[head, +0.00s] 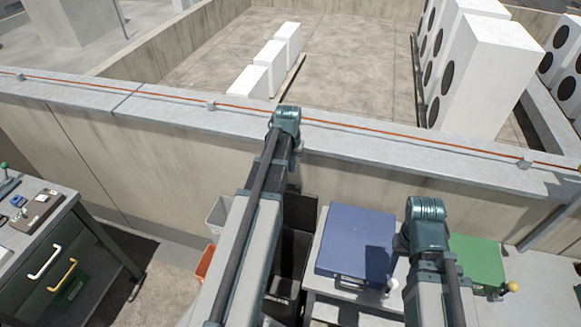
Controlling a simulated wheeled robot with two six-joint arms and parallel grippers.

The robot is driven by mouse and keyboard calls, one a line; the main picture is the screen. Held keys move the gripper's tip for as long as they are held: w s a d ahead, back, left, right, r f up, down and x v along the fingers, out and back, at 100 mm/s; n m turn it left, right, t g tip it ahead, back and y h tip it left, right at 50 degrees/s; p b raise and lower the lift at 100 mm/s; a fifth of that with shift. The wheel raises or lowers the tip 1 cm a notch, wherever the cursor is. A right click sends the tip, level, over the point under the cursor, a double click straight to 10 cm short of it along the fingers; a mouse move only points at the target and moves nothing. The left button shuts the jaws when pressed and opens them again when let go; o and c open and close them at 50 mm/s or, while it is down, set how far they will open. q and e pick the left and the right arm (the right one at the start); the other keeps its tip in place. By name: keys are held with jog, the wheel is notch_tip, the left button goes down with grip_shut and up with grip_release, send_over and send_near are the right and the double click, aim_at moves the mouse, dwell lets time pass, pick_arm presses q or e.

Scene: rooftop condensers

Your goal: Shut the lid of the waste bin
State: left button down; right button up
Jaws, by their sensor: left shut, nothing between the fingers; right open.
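A dark waste bin (297,245) stands below the wall, partly hidden behind my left arm. A dark upright panel at its back (301,209) looks like its raised lid, and the bin looks open at the top. My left gripper (298,147) is shut and empty at the far end of the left arm, above and beyond the bin, near the wall's top; its fingers are mostly hidden. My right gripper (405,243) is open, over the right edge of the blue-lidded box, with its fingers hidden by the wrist.
A blue-lidded box (352,228) and a green one (478,258) sit to the right. A grey bin (217,215) and an orange bin (204,263) stand left of my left arm. A drawer bench (55,245) is at the left.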

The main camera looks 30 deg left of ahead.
pick_arm(q)
jog(key=f+b, duration=0.1)
jog(key=f, duration=0.1)
jog(key=f+b, duration=0.3)
jog(key=f, duration=0.1)
jog(key=shift+w+b, duration=0.4)
pick_arm(e)
notch_tip(320, 180, down, 6)
jog(key=shift+r, duration=0.1)
pick_arm(q)
jog(key=shift+r, duration=0.1)
jog(key=shift+s, duration=0.1)
